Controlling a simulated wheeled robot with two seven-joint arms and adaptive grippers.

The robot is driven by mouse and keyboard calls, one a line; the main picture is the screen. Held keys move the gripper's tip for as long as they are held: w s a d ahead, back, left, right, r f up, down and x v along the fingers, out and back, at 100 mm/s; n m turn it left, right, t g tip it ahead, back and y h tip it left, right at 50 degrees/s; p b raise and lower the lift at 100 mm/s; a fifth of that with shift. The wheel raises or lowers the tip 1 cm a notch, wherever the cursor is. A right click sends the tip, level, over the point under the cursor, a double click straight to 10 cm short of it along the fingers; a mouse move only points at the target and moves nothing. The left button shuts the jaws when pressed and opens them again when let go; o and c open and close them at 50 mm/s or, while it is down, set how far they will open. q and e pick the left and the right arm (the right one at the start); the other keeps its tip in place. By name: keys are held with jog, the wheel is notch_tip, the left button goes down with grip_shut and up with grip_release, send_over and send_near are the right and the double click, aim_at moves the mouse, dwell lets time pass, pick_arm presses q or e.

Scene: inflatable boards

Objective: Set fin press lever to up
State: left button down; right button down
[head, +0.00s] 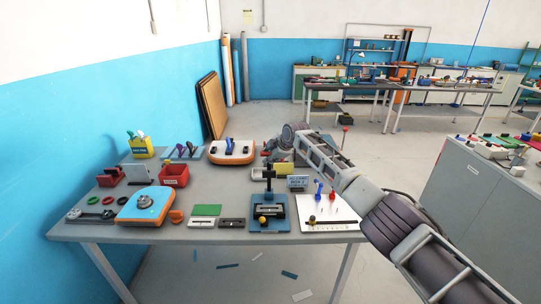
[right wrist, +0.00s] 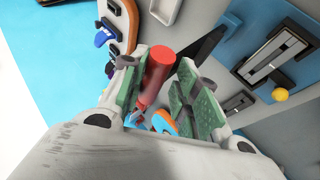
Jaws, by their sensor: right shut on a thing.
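The fin press (head: 268,210) stands at the front right of the near table, with a blue base, dark upright and yellow knob. Its blue base also shows at the upper right of the right wrist view (right wrist: 238,30). My right gripper (right wrist: 157,92) is shut on a red cylindrical handle (right wrist: 159,64), apparently the press lever's grip, between its green pads. In the head view my right arm reaches in from the right and its gripper is behind the press top. The handle is hidden there, so I cannot tell the lever's angle. My left gripper is not in view.
A white board with blue and red pieces (head: 325,215) lies right of the press. A green block (head: 207,210) and small plates lie left of it. An orange-and-blue unit (head: 146,204), red bin (head: 174,175) and yellow holder (head: 141,148) stand further left. A grey cabinet (head: 478,195) stands at right.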

jog(key=shift+w+d+r, duration=0.2)
jog(key=shift+w+r, duration=0.15)
jog(key=shift+r, duration=0.15)
jog(key=c, duration=1.3)
grip_release()
jog(key=shift+w, duration=0.1)
jog(key=shift+w+a+f, duration=0.1)
jog(key=shift+w+f, duration=0.1)
jog(key=shift+f, duration=0.15)
jog(key=shift+s+f, duration=0.1)
jog(key=shift+s, duration=0.05)
jog(key=shift+r, duration=0.25)
jog(key=v, duration=1.1)
jog(key=shift+s, duration=0.35)
